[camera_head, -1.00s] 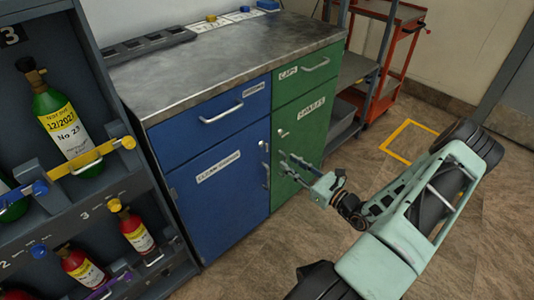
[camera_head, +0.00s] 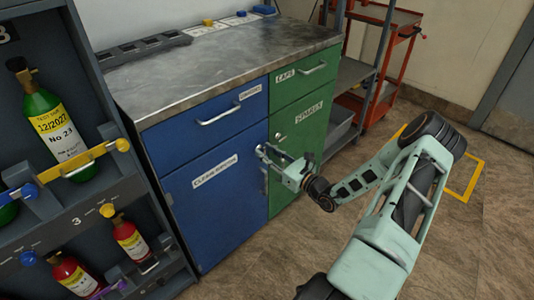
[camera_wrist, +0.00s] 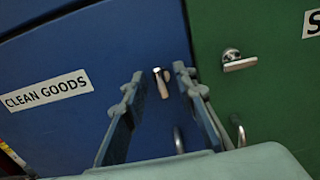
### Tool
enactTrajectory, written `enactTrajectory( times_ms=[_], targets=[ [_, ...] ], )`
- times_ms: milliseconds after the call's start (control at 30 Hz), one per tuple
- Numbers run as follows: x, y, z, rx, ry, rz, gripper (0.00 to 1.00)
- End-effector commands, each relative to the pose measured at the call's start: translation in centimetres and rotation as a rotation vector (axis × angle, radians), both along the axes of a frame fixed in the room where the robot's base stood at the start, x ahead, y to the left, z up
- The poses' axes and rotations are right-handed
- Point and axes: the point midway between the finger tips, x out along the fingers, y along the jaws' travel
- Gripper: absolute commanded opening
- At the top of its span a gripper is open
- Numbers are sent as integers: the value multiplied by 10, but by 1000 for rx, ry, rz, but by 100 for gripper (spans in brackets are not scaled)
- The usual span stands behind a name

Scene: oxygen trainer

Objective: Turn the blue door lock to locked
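The blue door (camera_head: 215,200) carries a "CLEAN GOODS" label and is closed. Its lock (camera_wrist: 162,83) is a small silver turn-knob near the door's right edge, with its lever pointing down and slightly tilted in the wrist view. My gripper (camera_wrist: 158,80) is open, its two fingers on either side of the lock in the wrist view. I cannot tell whether a finger touches it. In the head view my gripper (camera_head: 268,152) is right at the lock, which the fingers partly hide.
The green door (camera_head: 300,150) to the right has its own silver lock (camera_wrist: 238,60), lever roughly horizontal. Door handles (camera_wrist: 179,140) sit below both locks. A gas bottle rack (camera_head: 80,190) stands left. An orange trolley (camera_head: 390,70) stands behind right. Floor to the right is open.

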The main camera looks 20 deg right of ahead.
Motion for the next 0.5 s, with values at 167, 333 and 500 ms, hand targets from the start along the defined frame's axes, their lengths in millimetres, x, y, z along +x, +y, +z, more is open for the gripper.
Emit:
enactTrajectory(
  times_ms=[167,333,500],
  targets=[
    [0,0,0,0,0,0,14],
    [0,0,0,0,0,0,0],
    [0,0,0,0,0,0,0]
  ],
)
